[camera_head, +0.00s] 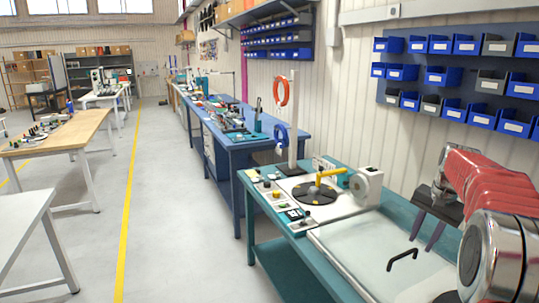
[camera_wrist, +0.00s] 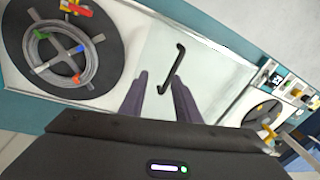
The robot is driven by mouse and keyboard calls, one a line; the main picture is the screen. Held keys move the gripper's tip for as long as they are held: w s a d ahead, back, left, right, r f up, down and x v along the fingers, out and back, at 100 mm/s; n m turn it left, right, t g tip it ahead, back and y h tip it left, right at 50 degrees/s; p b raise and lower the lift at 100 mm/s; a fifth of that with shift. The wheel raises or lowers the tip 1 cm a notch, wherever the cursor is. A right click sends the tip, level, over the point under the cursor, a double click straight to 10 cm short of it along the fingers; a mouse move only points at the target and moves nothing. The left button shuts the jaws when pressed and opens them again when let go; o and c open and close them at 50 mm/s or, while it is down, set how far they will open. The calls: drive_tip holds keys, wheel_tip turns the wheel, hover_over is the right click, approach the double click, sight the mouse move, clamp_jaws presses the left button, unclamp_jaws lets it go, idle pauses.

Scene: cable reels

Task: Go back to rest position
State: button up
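My gripper (camera_head: 424,240) is at the right of the head view, above the pale panel of the near teal bench. In the wrist view my gripper (camera_wrist: 158,77) has its two dark fingers apart with nothing held between them. A black bar handle (camera_head: 403,259) lies on the pale panel below; it also shows in the wrist view (camera_wrist: 171,67), beyond the fingertips and apart from them.
A black turntable (camera_head: 314,195) with a yellow arm stands behind the panel. In the wrist view, a grey cable coil (camera_wrist: 42,53) lies on a black disc. Orange (camera_head: 281,92) and blue (camera_head: 281,138) coils hang on a post. Blue bins (camera_head: 465,45) line the wall. The floor aisle left is clear.

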drive_tip(key=s+a+n+t, duration=0.3)
drive_tip(key=s+a+n, duration=0.7)
drive_tip(key=s+a, duration=1.7)
drive_tip(key=s, duration=0.4)
drive_tip(key=shift+s+a+r+t, duration=0.2)
drive_tip(key=shift+a+r+t, duration=0.05)
drive_tip(key=shift+r+t, duration=0.15)
